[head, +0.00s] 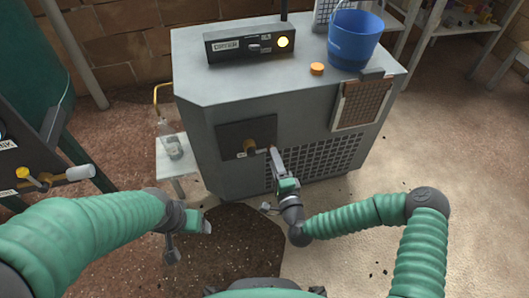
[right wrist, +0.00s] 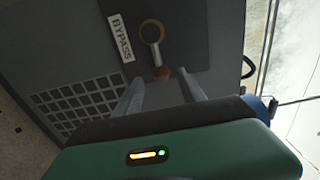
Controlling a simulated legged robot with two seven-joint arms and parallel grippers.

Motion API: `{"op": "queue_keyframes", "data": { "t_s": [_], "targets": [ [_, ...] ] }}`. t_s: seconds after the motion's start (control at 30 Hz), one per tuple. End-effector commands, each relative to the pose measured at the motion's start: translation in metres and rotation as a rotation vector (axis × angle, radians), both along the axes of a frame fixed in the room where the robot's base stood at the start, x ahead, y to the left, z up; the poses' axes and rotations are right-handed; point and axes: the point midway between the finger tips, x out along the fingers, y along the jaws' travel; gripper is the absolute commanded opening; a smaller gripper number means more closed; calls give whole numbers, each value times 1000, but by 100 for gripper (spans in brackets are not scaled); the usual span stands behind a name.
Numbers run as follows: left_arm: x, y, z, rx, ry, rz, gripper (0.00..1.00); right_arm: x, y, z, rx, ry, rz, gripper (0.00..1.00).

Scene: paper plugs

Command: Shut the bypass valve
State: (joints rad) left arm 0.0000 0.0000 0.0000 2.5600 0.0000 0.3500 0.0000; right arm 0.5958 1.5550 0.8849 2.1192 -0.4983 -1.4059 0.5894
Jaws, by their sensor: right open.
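The bypass valve (right wrist: 154,45) is on a dark panel on the grey machine's front. In the right wrist view it shows a yellow ring, a grey lever and an orange-brown end, beside a white BYPASS label (right wrist: 121,37). In the head view the valve (head: 249,146) looks like a small brown knob. My right gripper (right wrist: 160,86) is open, its fingers on either side of the lever's end; contact is unclear. In the head view the right gripper (head: 273,152) is just right of the valve. My left gripper (head: 205,226) hangs low at left, away from the machine; its jaws are unclear.
The grey machine (head: 210,95) carries a black box with a yellow light (head: 250,44), an orange cap (head: 317,69) and a blue bucket (head: 354,40). A small white table (head: 172,165) with a bottle stands left. A dark patch (head: 235,250) lies on the floor.

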Motion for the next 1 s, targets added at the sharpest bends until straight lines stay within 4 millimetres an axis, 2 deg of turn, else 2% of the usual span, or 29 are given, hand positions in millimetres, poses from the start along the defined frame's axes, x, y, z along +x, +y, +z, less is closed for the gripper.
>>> {"op": "queue_keyframes", "data": {
  "t_s": [0.5, 0.8, 1.0],
  "targets": [
    [0, 0, -1, 0, 0, 0, 77, 30, 9, 1, -1, -1, 0, 47],
    [0, 0, -1, 0, 0, 0, 77, 33, 9, 1, 0, 0, -1, 47],
    [0, 0, -1, 0, 0, 0, 77, 33, 9, 1, 0, 0, -1, 21]
  ]
}}
